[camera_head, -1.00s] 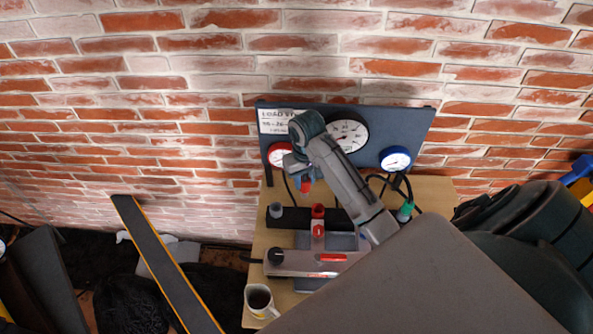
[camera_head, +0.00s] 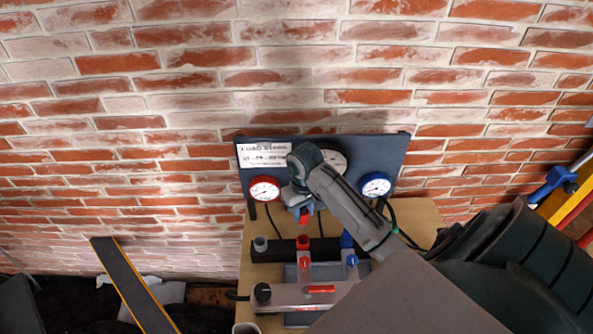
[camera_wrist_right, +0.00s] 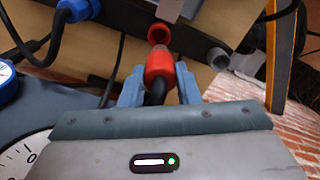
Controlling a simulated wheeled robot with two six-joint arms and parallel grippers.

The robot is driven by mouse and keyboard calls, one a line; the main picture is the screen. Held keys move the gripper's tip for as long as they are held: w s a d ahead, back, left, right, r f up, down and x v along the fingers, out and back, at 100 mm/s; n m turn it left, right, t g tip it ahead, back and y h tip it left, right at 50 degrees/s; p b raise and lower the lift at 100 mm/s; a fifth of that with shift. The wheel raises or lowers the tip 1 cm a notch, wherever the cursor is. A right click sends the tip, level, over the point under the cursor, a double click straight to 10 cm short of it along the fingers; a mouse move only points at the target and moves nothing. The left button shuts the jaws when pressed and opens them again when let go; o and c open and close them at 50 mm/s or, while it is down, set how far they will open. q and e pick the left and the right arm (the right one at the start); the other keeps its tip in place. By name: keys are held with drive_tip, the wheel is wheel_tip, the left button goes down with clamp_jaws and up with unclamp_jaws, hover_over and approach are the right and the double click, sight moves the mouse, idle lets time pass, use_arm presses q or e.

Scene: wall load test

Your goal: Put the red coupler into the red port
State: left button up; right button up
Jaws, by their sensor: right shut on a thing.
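My right gripper (camera_wrist_right: 158,84) is shut on the red coupler (camera_wrist_right: 158,66), with its blue fingers on either side and a black cable running back from the coupler. In the head view the red coupler (camera_head: 304,217) hangs just behind the red port (camera_head: 303,242), on the wall side. In the wrist view the coupler's narrow tip points at the open red port (camera_wrist_right: 159,34), nearly in line with it. A small gap seems to show between them; I cannot tell its depth. My left gripper is not in view.
A blue coupler (camera_wrist_right: 74,12) with a cable sits beside the red port. A grey port (camera_head: 260,244) stands on the other side. A dark panel with a red gauge (camera_head: 264,189) and a blue gauge (camera_head: 376,185) stands behind. A mug (camera_head: 246,328) is at the table's front.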

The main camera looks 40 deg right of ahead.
sight(303, 228)
idle(0.4)
drive_tip(key=shift+f, duration=2)
drive_tip(key=shift+f, duration=0.25)
drive_tip(key=shift+f, duration=0.6)
drive_tip(key=shift+f, duration=0.2)
drive_tip(key=shift+f, duration=0.35)
drive_tip(key=shift+f, duration=0.35)
idle(0.5)
drive_tip(key=shift+f, duration=0.45)
drive_tip(key=shift+f, duration=0.3)
